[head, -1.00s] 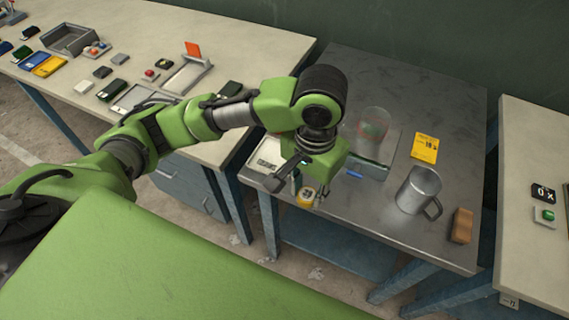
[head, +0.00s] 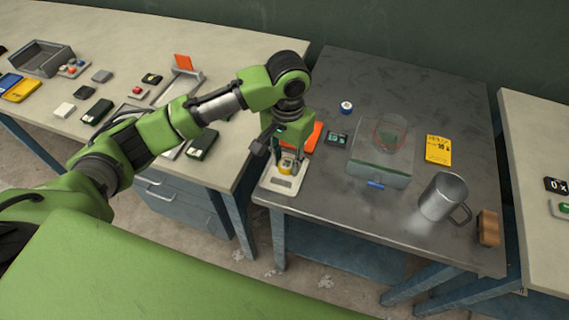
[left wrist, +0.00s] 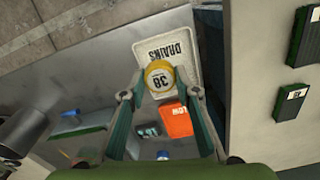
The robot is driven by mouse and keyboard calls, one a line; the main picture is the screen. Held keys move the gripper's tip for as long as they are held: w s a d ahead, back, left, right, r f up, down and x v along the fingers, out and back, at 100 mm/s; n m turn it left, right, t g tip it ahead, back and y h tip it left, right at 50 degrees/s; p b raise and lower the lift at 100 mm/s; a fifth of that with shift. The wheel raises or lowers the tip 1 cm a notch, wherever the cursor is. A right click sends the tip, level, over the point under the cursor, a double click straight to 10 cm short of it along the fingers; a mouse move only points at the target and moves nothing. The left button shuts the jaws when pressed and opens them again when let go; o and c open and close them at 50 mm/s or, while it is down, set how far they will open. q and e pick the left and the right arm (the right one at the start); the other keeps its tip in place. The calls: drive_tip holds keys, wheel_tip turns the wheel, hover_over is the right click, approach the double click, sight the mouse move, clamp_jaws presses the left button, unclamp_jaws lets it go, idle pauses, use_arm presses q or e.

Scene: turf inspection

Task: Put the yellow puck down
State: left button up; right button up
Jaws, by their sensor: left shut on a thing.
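The yellow puck (head: 286,167) is between the fingers of my left gripper (head: 285,162), which is shut on it. In the left wrist view the puck (left wrist: 160,78) has "38" on its top and sits between my two fingertips (left wrist: 158,92). A white plate marked "DRAINS" (left wrist: 180,50) lies beneath and beyond the puck. In the head view the plate (head: 281,184) is at the front left corner of the metal table. I cannot tell whether the puck touches the plate. My right gripper is not in view.
Beside the plate lies an orange card marked "LOW" (left wrist: 177,121). The metal table also holds a small dark item (head: 338,138), a blue-and-white puck (head: 346,107), a clear container (head: 390,132), a yellow note (head: 438,150), a metal mug (head: 440,197) and a brown block (head: 488,228).

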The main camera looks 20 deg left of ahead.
sight(285, 160)
use_arm(q)
drive_tip(key=shift+w+a+f, duration=0.25)
drive_tip(key=shift+w+f, duration=0.15)
drive_tip(key=shift+f, duration=0.1)
drive_tip(key=shift+w+a+f, duration=0.25)
drive_tip(key=shift+w+f, duration=0.1)
drive_tip(key=shift+f, duration=0.15)
drive_tip(key=shift+w+f, duration=0.15)
drive_tip(key=shift+f, duration=0.05)
drive_tip(key=shift+w+a+f, duration=0.1)
drive_tip(key=shift+w+f, duration=0.1)
drive_tip(key=shift+f, duration=0.1)
wheel_tip(285, 160, down, 2)
drive_tip(key=shift+f+p, duration=0.15)
drive_tip(key=shift+p, duration=0.55)
drive_tip(key=shift+f, duration=0.3)
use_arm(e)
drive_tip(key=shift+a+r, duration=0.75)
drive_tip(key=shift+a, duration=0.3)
use_arm(q)
drive_tip(key=shift+f, duration=0.15)
drive_tip(key=o, duration=1)
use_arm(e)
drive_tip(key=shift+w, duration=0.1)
